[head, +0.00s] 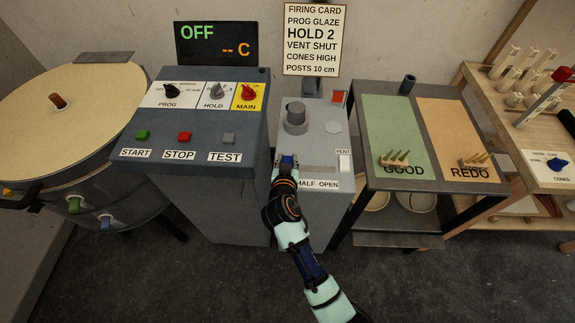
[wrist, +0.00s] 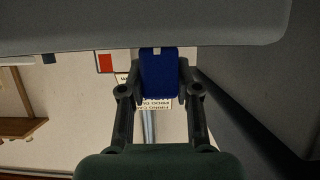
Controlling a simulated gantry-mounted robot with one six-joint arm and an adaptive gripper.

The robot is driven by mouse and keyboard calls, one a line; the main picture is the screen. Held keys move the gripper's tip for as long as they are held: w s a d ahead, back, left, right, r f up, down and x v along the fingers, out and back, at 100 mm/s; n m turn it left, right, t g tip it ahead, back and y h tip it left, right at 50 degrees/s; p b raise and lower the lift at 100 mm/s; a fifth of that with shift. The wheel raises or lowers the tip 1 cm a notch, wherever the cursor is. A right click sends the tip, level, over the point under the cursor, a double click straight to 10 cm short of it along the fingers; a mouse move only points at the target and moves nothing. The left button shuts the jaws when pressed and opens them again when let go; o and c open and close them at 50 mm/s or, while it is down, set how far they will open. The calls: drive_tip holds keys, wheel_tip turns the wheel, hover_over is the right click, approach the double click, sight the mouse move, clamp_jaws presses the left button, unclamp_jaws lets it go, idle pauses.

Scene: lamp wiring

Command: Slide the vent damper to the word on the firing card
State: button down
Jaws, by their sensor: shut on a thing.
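The firing card (head: 312,38) on the wall reads "VENT SHUT". The vent damper's blue knob (head: 288,160) is at the left end of its slot (head: 320,168) on the grey box, left of the words HALF and OPEN (head: 318,184). My arm covers the panel below the knob, so any word there is hidden. My gripper (head: 286,172) is shut on the blue knob. In the wrist view the knob (wrist: 160,80) sits between both fingers of my gripper (wrist: 161,92).
The VENT label (head: 343,153) is right of the slot. A grey cylinder (head: 296,115) stands behind it on the same box. The kiln control panel (head: 195,120) is close on the left. The GOOD and REDO table (head: 360,130) is on the right.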

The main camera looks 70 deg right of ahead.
drive_tip(key=shift+a+f, duration=0.1)
drive_tip(key=c, duration=0.8)
unclamp_jaws()
drive_tip(key=shift+w, duration=0.25)
drive_tip(key=shift+s+a, duration=0.1)
drive_tip(key=v, duration=1.2)
